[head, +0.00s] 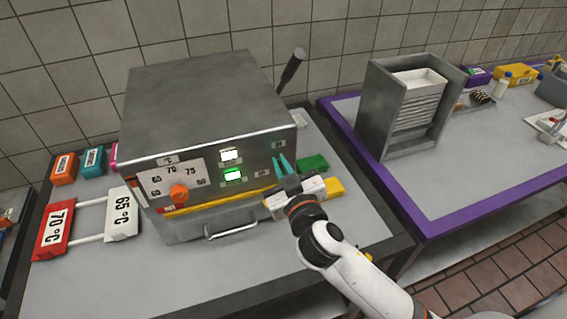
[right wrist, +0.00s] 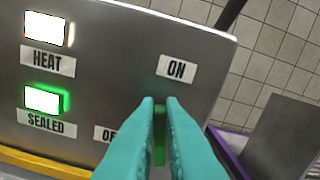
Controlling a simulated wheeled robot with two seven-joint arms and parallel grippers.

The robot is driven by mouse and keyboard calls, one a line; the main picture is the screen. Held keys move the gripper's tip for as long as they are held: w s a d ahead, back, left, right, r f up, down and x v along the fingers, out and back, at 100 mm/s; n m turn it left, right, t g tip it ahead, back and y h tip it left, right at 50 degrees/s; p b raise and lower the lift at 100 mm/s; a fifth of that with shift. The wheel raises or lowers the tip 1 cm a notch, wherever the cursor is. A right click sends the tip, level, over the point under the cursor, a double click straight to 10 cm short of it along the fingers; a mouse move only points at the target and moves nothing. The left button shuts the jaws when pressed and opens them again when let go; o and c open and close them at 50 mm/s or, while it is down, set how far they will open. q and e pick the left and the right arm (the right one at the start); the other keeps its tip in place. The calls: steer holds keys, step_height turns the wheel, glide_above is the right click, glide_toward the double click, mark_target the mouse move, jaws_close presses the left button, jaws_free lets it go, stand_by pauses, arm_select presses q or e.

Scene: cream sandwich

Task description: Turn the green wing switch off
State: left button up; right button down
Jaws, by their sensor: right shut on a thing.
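The green wing switch (right wrist: 160,138) is on the front panel of the grey metal machine (head: 205,130). In the right wrist view only a narrow upright strip of it shows between the teal fingers; the rest is hidden. My right gripper (right wrist: 159,112) is shut on the switch. An ON label (right wrist: 177,69) is above the fingers, and a partly covered OFF label (right wrist: 105,134) is to their lower left. In the head view my right gripper (head: 282,164) reaches the panel's right side, and the switch cannot be made out. My left gripper is not in view.
The panel has an orange dial (head: 179,194) and lit HEAT (right wrist: 46,29) and SEALED (right wrist: 43,99) lamps. A green block (head: 313,163) and a yellow block (head: 335,188) lie close to my right gripper. A 65°C sign (head: 122,213) is at left.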

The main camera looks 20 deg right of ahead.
steer(key=n+p, duration=0.1)
steer(key=n, duration=0.3)
steer(key=a+n+p, duration=0.1)
steer(key=n, duration=0.3)
steer(key=f+n+p, duration=0.1)
steer(key=n, duration=0.2)
steer(key=shift+a+f+n, duration=0.1)
steer(key=shift+a+n, duration=0.05)
steer(key=shift+n, duration=0.25)
steer(key=shift+f+n+p, duration=0.15)
steer(key=shift+n+p, duration=0.2)
steer(key=shift+n, duration=0.4)
steer(key=shift+f+n+p, duration=0.15)
steer(key=shift+n+p, duration=0.2)
steer(key=shift+n, duration=0.4)
steer(key=c, duration=1.5)
jaws_free()
steer(key=shift+c, duration=0.2)
